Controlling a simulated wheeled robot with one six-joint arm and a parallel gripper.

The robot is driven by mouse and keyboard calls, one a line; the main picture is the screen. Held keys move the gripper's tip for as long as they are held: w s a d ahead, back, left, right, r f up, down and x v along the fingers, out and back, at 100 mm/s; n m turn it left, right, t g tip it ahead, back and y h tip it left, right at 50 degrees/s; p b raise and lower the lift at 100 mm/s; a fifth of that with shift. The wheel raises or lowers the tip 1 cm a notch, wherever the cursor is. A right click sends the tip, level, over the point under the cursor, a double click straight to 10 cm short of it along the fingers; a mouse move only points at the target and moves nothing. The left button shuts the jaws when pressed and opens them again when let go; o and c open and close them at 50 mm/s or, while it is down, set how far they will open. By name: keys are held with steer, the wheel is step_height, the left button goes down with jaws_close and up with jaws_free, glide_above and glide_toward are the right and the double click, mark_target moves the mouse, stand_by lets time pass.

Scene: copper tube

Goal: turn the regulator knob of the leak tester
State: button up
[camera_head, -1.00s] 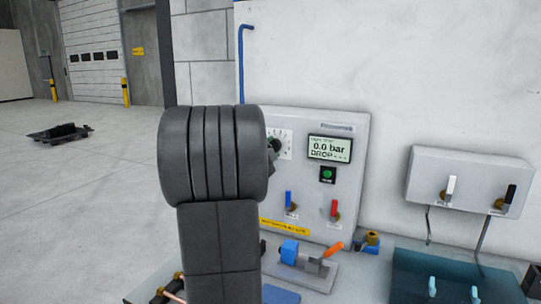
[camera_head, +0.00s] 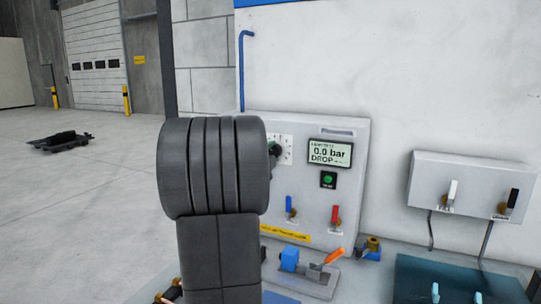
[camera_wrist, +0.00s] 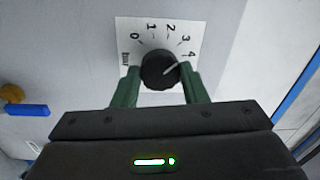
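The regulator knob (camera_wrist: 158,72) is round and black with a white pointer line, in front of a white dial (camera_wrist: 150,32) marked 0 to 4. The pointer is towards the 4. My gripper (camera_wrist: 160,80) has its green fingers on either side of the knob, apparently touching it. In the head view my dark wrist hides most of the gripper and the dial's left part. The leak tester (camera_head: 345,210) is a light grey panel whose screen (camera_head: 330,153) reads 0.0 bar and DROP. A green button (camera_head: 328,180) sits below the screen.
A blue lever (camera_head: 289,205) and a red lever (camera_head: 336,215) are low on the panel. An orange-handled clamp (camera_head: 334,256) is on the bench before it. A grey box with two levers (camera_head: 460,170) hangs at right. A blue pipe (camera_head: 242,75) runs up the wall.

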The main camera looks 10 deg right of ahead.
steer(key=o, duration=0.4)
steer(key=shift+s, duration=0.1)
steer(key=r+b+v, duration=0.1)
steer(key=v, duration=1.2)
steer(key=shift+s+a+f+b, duration=0.2)
steer(key=shift+s+f+b, duration=0.15)
steer(key=shift+f+b, duration=0.1)
steer(key=shift+w, duration=0.1)
steer(key=p+x, duration=0.2)
steer(key=x, duration=1.2)
steer(key=shift+f, duration=0.1)
steer(key=shift+a, duration=0.15)
